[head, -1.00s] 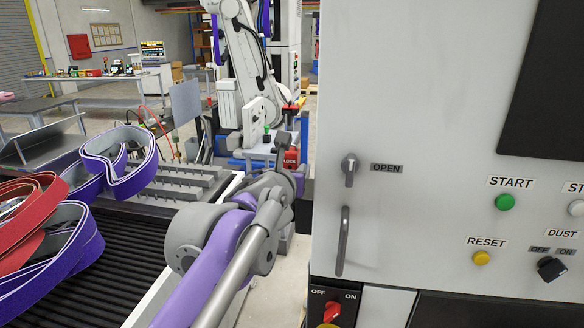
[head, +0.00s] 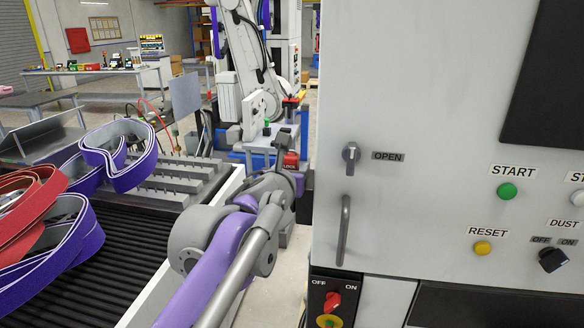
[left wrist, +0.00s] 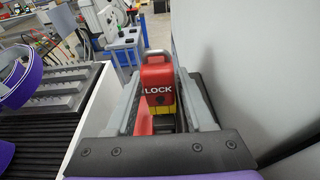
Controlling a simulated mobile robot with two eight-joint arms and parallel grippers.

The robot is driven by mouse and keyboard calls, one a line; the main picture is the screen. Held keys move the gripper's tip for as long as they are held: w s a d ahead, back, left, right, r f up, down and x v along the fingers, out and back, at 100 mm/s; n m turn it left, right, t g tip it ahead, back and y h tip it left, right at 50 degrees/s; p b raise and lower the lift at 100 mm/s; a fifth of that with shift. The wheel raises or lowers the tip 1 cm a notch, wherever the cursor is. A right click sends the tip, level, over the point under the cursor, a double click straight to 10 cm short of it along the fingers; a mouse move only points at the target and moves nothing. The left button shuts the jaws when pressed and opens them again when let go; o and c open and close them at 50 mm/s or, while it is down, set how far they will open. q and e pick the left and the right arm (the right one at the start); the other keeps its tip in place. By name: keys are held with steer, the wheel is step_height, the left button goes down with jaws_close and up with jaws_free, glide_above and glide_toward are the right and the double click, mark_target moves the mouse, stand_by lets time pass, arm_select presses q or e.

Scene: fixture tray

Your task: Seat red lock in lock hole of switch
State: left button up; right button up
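The red lock (head: 290,158), marked LOCK, is held upright in my left gripper (head: 289,167), left of the white cabinet's edge. In the left wrist view the lock (left wrist: 158,82) sits between the two grey fingers of the left gripper (left wrist: 157,100), with its metal shackle on top and a yellow part below. The switch (head: 332,303) is low on the cabinet front, with a red knob, OFF and ON labels and a yellow part at the picture's bottom edge. The lock is apart from the switch, higher and to its left. I cannot make out the lock hole. My right gripper is out of view.
The white cabinet (head: 430,100) fills the right, with a protruding handle (head: 343,230) and an OPEN knob (head: 351,157). A conveyor (head: 130,240) with purple and red belts (head: 120,160) lies at left. A narrow floor gap (head: 290,262) separates conveyor and cabinet.

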arm_select(q)
steer(key=shift+o, duration=1)
steer(key=shift+d, duration=0.1)
steer(key=v, duration=1.1)
steer(key=shift+w, duration=0.1)
steer(key=s+a+f+n+g+y, duration=0.2)
steer(key=s+a+f+n+y, duration=0.15)
steer(key=a+f+n, duration=0.55)
steer(key=s+a+f+n+g+y, duration=0.25)
steer(key=s+a+f+n, duration=0.2)
steer(key=f+n, duration=0.7)
steer(key=s+a+f+n+g+h, duration=0.2)
steer(key=s+f+n+g, duration=0.3)
steer(key=s+f+n, duration=1)
step_height(320, 180, down, 3)
steer(key=n+h, duration=0.1)
steer(key=n, duration=0.1)
steer(key=shift+n+p, duration=0.3)
steer(key=shift+n, duration=0.05)
